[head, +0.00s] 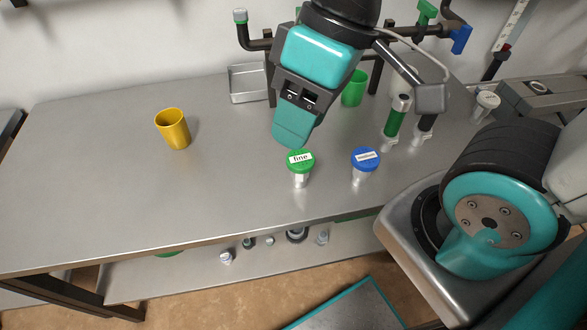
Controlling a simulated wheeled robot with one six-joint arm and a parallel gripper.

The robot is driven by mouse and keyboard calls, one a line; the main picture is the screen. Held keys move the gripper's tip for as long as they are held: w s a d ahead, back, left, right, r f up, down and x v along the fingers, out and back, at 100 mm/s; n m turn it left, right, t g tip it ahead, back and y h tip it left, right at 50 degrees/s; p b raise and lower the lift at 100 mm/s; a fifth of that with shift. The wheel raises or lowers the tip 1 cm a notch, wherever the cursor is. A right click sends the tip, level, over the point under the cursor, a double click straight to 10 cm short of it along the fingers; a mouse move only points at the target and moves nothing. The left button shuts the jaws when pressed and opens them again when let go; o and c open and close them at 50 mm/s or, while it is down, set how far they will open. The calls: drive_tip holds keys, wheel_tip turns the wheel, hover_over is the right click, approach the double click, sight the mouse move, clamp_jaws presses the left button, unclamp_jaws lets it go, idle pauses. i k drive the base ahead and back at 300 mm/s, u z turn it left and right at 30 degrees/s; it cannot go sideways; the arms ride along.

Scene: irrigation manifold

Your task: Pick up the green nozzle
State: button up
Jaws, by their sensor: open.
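The green nozzle (300,163) stands upright near the front of the metal bench. It has a green cap with a white label reading "fine" and a pale metallic lower part. My gripper (294,132) points down just behind and above it in the picture, apart from it. Only one teal finger shows clearly, with nothing visible held. The far finger and the gap between the fingers are hidden by this viewing angle.
A blue-capped nozzle (365,165) stands close on the right. A yellow cup (173,129), a green cup (354,88), a metal tray (248,83) and a green-and-silver cylinder (397,117) stand around. Dark pipes (408,33) run behind. The bench's left side is clear.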

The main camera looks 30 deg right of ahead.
sight(300, 163)
drive_tip(key=u, duration=1.75)
drive_tip(key=k, duration=1.05)
drive_tip(key=z, duration=1.15)
drive_tip(key=i, duration=0.5)
drive_tip(key=u, duration=0.05)
